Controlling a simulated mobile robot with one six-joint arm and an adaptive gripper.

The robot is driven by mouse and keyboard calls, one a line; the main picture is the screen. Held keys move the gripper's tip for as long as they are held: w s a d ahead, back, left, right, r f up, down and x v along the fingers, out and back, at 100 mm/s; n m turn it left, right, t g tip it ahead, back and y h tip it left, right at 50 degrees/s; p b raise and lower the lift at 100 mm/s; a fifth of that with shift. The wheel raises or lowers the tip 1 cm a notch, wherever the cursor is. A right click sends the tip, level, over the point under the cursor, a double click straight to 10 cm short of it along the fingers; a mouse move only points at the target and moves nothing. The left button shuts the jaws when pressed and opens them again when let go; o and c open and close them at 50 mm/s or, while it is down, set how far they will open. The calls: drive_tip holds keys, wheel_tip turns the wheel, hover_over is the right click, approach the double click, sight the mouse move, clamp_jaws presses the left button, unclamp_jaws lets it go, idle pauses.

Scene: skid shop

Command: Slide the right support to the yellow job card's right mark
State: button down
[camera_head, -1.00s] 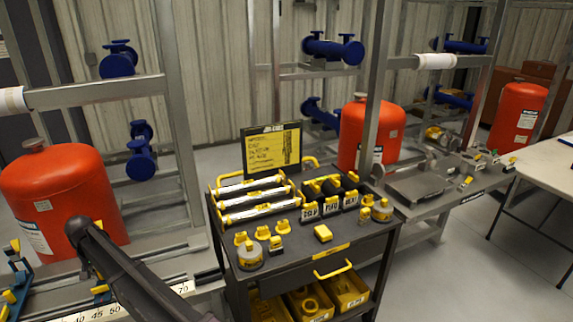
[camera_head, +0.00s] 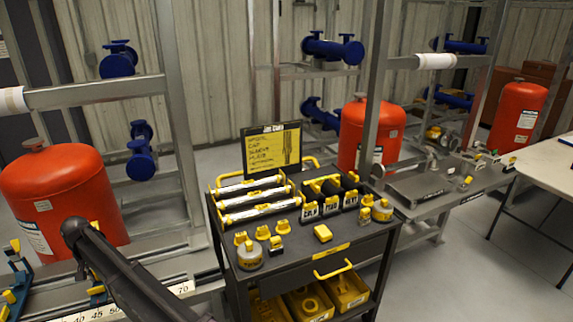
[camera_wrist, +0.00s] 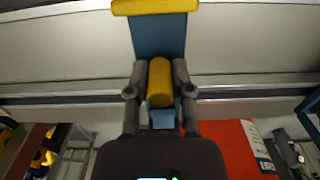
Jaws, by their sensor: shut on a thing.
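The right support is blue with yellow parts (camera_wrist: 155,40). In the wrist view my gripper (camera_wrist: 160,78) is shut on its yellow knob, one finger on each side. In the head view a blue and yellow support (camera_head: 97,291) shows in part at the lower left, on the rail above a white number scale (camera_head: 180,288). Another blue support (camera_head: 14,275) stands at the left edge.
A dark cart (camera_head: 290,262) with yellow-ended cylinders and small parts stands right of the rail. A red tank (camera_head: 60,200) stands behind the rail, and rack posts rise nearby. A pale table (camera_head: 545,160) is at the far right, with open floor before it.

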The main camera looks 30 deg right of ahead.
drive_tip(key=shift+a, duration=0.3)
idle(0.4)
drive_tip(key=c, duration=0.5)
unclamp_jaws()
drive_tip(key=shift+r, duration=0.15)
drive_tip(key=shift+r+p, duration=3.4)
drive_tip(key=shift+p, duration=0.15)
